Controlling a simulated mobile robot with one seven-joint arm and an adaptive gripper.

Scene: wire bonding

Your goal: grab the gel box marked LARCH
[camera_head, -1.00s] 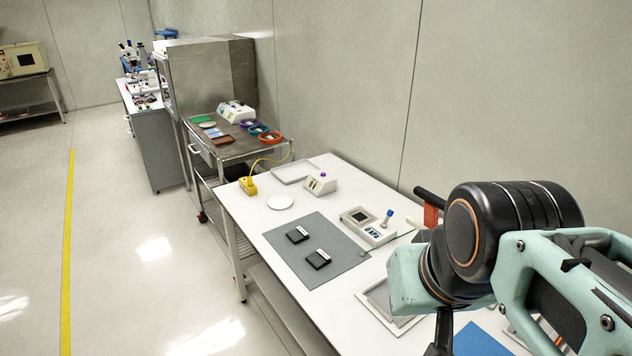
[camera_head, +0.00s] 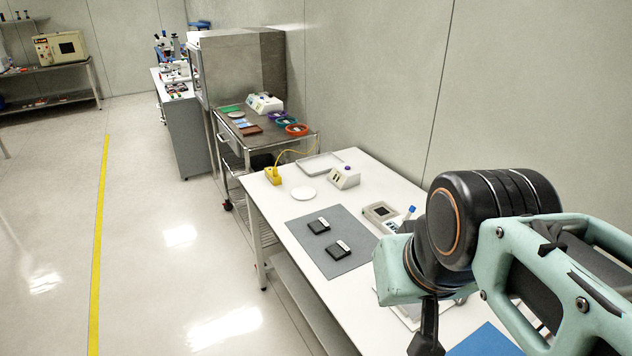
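One box (camera_head: 319,226) is farther back and left; the other (camera_head: 339,248) is nearer and right. They look like gel boxes, but the labels are too small to read, so I cannot tell which is LARCH. My arm fills the right side of the view. A dark part of my gripper (camera_head: 427,330) shows at the bottom edge, right of the mat and apart from both boxes. Its fingertips are cut off or hidden.
Behind the mat are a white disc (camera_head: 304,194), a yellow block (camera_head: 273,176) with a cable, a pale tray (camera_head: 320,165) and a small white device (camera_head: 344,177). Another device (camera_head: 381,212) stands beside the mat, partly hidden by my arm. A steel cart (camera_head: 263,142) stands beyond. Floor at left is clear.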

